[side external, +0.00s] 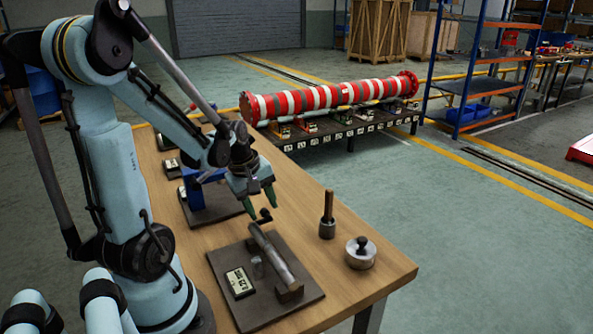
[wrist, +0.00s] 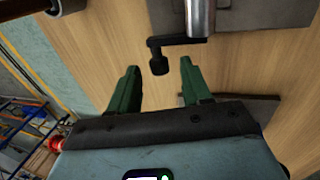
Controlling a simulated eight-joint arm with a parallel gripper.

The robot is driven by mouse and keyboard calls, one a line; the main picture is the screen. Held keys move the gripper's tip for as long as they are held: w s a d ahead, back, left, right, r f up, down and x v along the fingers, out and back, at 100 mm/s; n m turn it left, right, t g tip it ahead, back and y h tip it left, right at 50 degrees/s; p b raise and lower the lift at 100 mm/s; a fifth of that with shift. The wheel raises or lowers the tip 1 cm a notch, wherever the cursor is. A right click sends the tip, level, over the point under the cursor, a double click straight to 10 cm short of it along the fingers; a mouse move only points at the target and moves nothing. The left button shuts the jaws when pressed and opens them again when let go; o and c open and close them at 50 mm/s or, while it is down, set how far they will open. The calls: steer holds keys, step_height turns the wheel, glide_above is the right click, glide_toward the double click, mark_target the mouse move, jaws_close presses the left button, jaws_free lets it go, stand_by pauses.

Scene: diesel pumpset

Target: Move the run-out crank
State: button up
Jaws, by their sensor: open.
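The run-out crank (side external: 262,217) is a small black crank on the far end of a grey metal shaft (side external: 274,255). The shaft lies in supports on a dark plate (side external: 222,262) on the wooden table. In the wrist view the crank (wrist: 178,42) runs left from the shaft's end, with its knob towards my gripper. My gripper (side external: 260,201) has green fingers and is open and empty, just above and beyond the crank. In the wrist view the fingers (wrist: 160,72) stand either side of the knob's line, with the knob around the gap. I cannot tell whether they touch it.
A dark upright tool (side external: 327,218) and a round metal piece with a black knob (side external: 360,253) stand right of the plate. A small display box (side external: 240,282) sits on the plate. A blue fixture (side external: 203,193) is behind, near my arm.

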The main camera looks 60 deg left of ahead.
steer(key=shift+c, duration=0.3)
jaws_close()
steer(key=shift+s+r+t, duration=0.1)
steer(key=shift+r+t, duration=0.05)
steer(key=shift+t, duration=0.25)
steer(key=t, duration=0.2)
steer(key=shift+s+r+t, duration=0.3)
steer(key=shift+s+r, duration=0.05)
steer(key=shift+s, duration=0.05)
steer(key=shift+s+r+t, duration=0.15)
steer(key=shift+s+t, duration=0.05)
steer(key=shift+t, duration=0.5)
steer(key=shift+s+r+t, duration=0.15)
steer(key=shift+s+t, duration=0.05)
steer(key=shift+t, duration=0.5)
